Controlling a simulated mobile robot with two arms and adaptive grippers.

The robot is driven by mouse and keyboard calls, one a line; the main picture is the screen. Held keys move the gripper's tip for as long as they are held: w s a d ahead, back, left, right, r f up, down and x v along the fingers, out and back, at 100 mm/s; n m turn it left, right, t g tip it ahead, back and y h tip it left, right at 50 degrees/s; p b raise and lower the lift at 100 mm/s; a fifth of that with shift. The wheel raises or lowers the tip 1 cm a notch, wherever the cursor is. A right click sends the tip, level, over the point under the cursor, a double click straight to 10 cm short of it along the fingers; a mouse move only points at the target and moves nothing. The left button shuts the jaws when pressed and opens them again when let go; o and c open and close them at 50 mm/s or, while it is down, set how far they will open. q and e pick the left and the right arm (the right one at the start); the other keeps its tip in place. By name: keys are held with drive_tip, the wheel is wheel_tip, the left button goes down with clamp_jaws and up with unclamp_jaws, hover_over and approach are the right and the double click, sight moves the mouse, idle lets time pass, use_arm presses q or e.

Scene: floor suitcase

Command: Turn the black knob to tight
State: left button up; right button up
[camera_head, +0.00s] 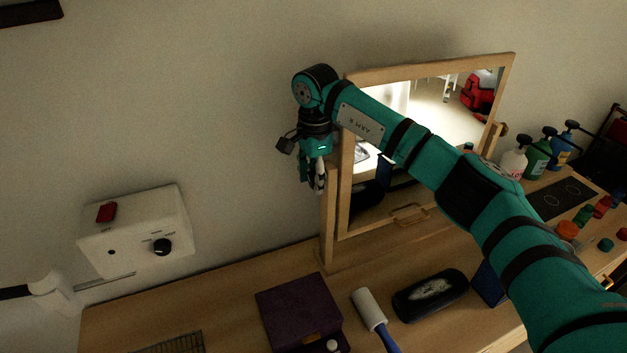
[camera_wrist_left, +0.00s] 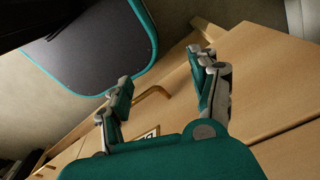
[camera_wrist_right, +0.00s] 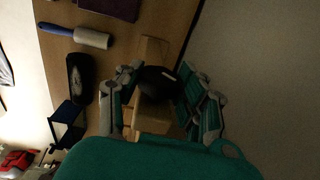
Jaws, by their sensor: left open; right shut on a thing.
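A round black knob (camera_wrist_right: 157,80) with a short white mark sits between the fingers of my right gripper (camera_wrist_right: 160,88), beside the wooden mirror stand (camera_wrist_right: 150,112). The gripper is shut on the knob. In the head view my right gripper (camera_head: 318,178) hangs at the left post of the mirror (camera_head: 345,170), fingers down, and hides this knob. Another black knob (camera_head: 163,247) is on a white wall box (camera_head: 128,226) at the left, apart from both grippers. My left gripper (camera_wrist_left: 163,82) is open and empty in its wrist view, near wooden drawer fronts; the head view does not show it.
On the wooden tabletop (camera_head: 225,290) stand a purple box (camera_head: 296,308), a lint roller (camera_head: 370,308) and a black case (camera_head: 430,294). Bottles (camera_head: 536,155) and small jars (camera_head: 584,215) stand at the right. The wall is close behind the mirror.

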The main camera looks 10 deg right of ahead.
drive_tip(key=t+b, duration=0.2)
drive_tip(key=b, duration=0.5)
drive_tip(key=t+y+b, duration=0.1)
drive_tip(key=t+b, duration=0.2)
drive_tip(key=b, duration=0.5)
drive_tip(key=t+b, duration=0.3)
drive_tip(key=b, duration=0.4)
drive_tip(key=shift+s+f+y+b, duration=0.3)
drive_tip(key=shift+f+y, duration=0.1)
drive_tip(key=shift+r+t+b, duration=0.25)
drive_tip(key=shift+t+b, duration=0.35)
drive_tip(key=shift+b, duration=0.2)
drive_tip(key=o, duration=1.2)
drive_tip(key=shift+c, duration=0.2)
drive_tip(key=v, duration=1.2)
drive_tip(key=shift+d+r, duration=0.1)
drive_tip(key=shift+r, duration=0.05)
